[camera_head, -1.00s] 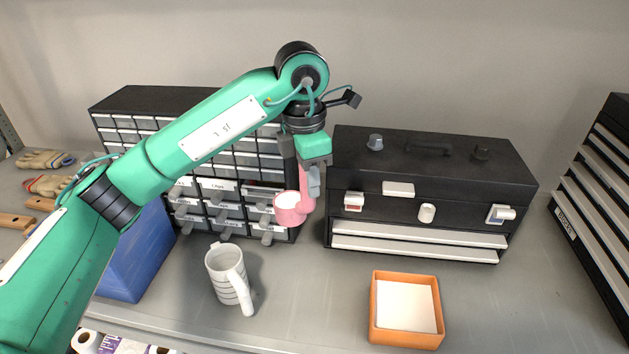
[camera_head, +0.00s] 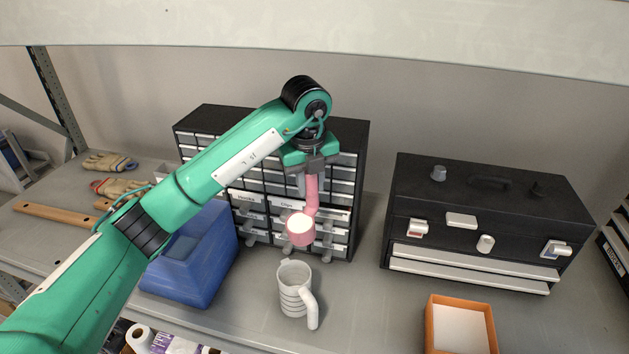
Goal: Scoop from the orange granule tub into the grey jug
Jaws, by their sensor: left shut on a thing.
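My left gripper (camera_head: 311,165) is shut on the handle of a pink scoop (camera_head: 301,229). The scoop's cup hangs below the gripper with white material showing in it, above and apart from the grey jug. The grey jug (camera_head: 294,291) stands upright on the shelf with its handle toward the lower right. Its opening faces up; its contents cannot be made out. The orange tub (camera_head: 429,325) sits at the lower right, cut off by the bottom edge, with white granules filling its inside. My right gripper is out of view.
A black drawer cabinet (camera_head: 222,122) stands behind the scoop, with several small drawers pulled out. A blue bin (camera_head: 190,262) is left of the jug. A black toolbox (camera_head: 490,215) stands at right. Gloves (camera_head: 110,162) lie far left. Shelf between jug and tub is clear.

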